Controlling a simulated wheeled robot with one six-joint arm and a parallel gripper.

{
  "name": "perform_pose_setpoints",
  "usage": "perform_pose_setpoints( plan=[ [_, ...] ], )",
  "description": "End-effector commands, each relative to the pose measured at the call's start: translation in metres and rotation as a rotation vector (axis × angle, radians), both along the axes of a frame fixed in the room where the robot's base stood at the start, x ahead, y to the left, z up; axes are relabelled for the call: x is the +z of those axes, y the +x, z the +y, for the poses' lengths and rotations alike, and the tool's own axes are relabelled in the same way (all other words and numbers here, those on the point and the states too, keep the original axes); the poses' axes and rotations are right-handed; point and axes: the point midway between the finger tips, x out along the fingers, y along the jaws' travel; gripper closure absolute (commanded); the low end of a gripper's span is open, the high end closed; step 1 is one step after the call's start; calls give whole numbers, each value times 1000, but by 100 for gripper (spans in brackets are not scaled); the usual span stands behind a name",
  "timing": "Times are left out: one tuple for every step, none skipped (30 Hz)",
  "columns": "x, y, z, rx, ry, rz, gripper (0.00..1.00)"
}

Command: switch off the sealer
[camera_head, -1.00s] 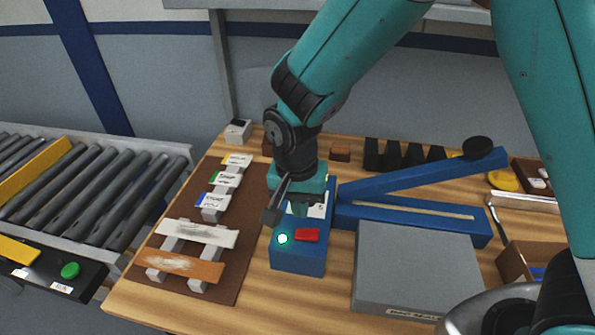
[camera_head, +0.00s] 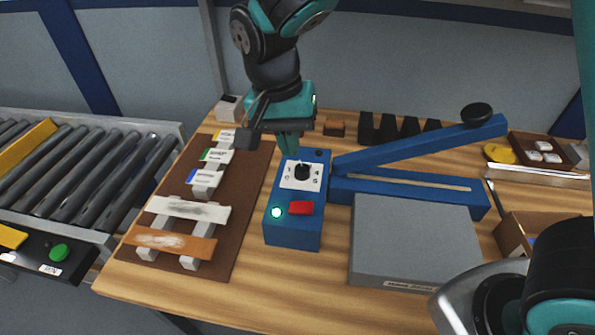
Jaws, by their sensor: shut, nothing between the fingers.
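The blue sealer control box (camera_head: 293,232) stands on the wooden table near the middle. Its top carries a red switch (camera_head: 301,208), a lit green lamp (camera_head: 276,212) and a black dial (camera_head: 302,172) on a white numbered plate. The sealer's blue hinged arm (camera_head: 420,158) is raised over its blue base (camera_head: 410,192), joined at the box's right side. My gripper (camera_head: 288,150) is shut and empty, pointing down above the far end of the box, behind the dial. It appears apart from the red switch.
A grey block (camera_head: 415,240) lies right of the box. A brown mat (camera_head: 225,250) with labelled pieces and strips lies left. Black blocks (camera_head: 400,128) stand behind the sealer, and a roller conveyor (camera_head: 90,170) runs at far left.

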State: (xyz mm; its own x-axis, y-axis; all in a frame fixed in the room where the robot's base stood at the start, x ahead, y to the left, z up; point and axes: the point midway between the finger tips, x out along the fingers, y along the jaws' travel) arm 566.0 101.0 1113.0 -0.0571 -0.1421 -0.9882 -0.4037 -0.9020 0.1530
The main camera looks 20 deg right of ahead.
Motion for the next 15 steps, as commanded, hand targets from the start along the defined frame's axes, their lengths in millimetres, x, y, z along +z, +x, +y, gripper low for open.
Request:
perform_pose_setpoints(
  plan=[
    [-6, 2, 2, 1, -19, 9, 100],
    [-5, 3, 2, 0, -29, 14, 100],
    [-4, 3, 2, -2, -39, 21, 100],
    [-3, 3, 2, -3, -44, 25, 100],
    [-2, 3, 2, -4, -47, 27, 100],
    [0, 4, 2, -4, -50, 28, 100],
    [0, 3, 2, -4, -50, 28, 100],
    [1, 3, 2, -4, -50, 28, 100],
    [1, 3, 2, -4, -50, 28, 100],
    [1, 3, 2, -4, -50, 28, 100],
    [1, 3, 2, -4, -49, 28, 100],
    [1, 3, 2, -4, -49, 28, 100],
    [0, 3, 2, -4, -49, 29, 100],
    [0, 3, 2, -4, -49, 29, 100],
    [-2, 3, 1, -4, -50, 30, 100]
  ],
)
